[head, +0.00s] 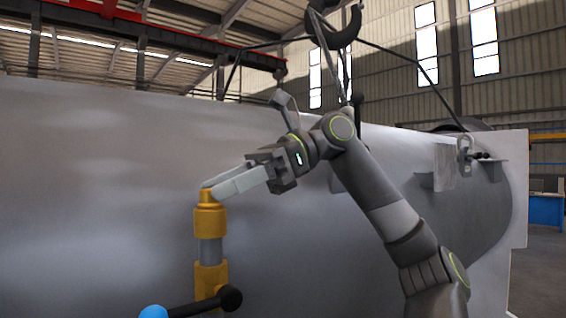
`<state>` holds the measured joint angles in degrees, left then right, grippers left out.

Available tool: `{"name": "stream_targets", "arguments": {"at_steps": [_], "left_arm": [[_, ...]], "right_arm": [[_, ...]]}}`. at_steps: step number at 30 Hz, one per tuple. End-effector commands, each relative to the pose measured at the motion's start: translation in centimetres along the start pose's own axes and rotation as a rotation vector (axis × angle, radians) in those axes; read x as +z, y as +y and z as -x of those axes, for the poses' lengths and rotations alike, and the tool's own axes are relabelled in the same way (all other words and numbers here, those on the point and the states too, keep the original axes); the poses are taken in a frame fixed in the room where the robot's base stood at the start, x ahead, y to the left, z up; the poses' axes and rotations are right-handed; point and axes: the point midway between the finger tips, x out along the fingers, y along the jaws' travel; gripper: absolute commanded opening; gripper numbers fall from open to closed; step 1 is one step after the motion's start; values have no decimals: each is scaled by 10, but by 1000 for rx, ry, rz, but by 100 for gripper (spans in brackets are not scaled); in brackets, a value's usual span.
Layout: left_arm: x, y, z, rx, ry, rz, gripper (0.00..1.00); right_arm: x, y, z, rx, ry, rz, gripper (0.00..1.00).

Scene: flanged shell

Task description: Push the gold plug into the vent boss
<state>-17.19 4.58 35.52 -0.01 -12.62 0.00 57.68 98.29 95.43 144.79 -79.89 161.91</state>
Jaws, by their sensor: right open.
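A gold plug (207,197) shows as a narrow stepped tip at the top of a vertical fitting in front of the big grey shell. Directly below it is a wider gold collar (210,221), which looks like the vent boss; I cannot tell how deep the plug sits in it. My right gripper (208,190) reaches in from the right, its long grey fingers sloping down to the left. Its fingertips are at the top of the plug and hide part of it. It is open; whether it touches the plug is unclear. My left gripper is out of view.
Below the collar are a grey pipe (210,252) and a lower gold body (210,274). A black lever with a black ball (231,298) and a blue knob (153,312) crosses in front. The grey shell (100,190) stands close behind. A lifting hook (334,28) with slings hangs above.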

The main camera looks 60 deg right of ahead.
Motion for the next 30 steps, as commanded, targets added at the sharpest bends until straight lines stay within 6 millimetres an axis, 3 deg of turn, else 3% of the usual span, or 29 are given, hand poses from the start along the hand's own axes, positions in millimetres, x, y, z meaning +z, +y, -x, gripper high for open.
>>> {"name": "stream_targets", "arguments": {"at_steps": [8, 18, 24, 30], "left_arm": [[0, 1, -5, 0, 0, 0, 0], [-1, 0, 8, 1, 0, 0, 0], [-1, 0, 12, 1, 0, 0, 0], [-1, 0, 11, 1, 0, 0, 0]], "right_arm": [[1, 0, 64, -3, -5, 0, 54], [2, 0, 132, -1, -3, 0, 54], [1, 0, 147, -1, -2, 1, 54], [0, 0, 149, 0, 0, 2, 54]]}}
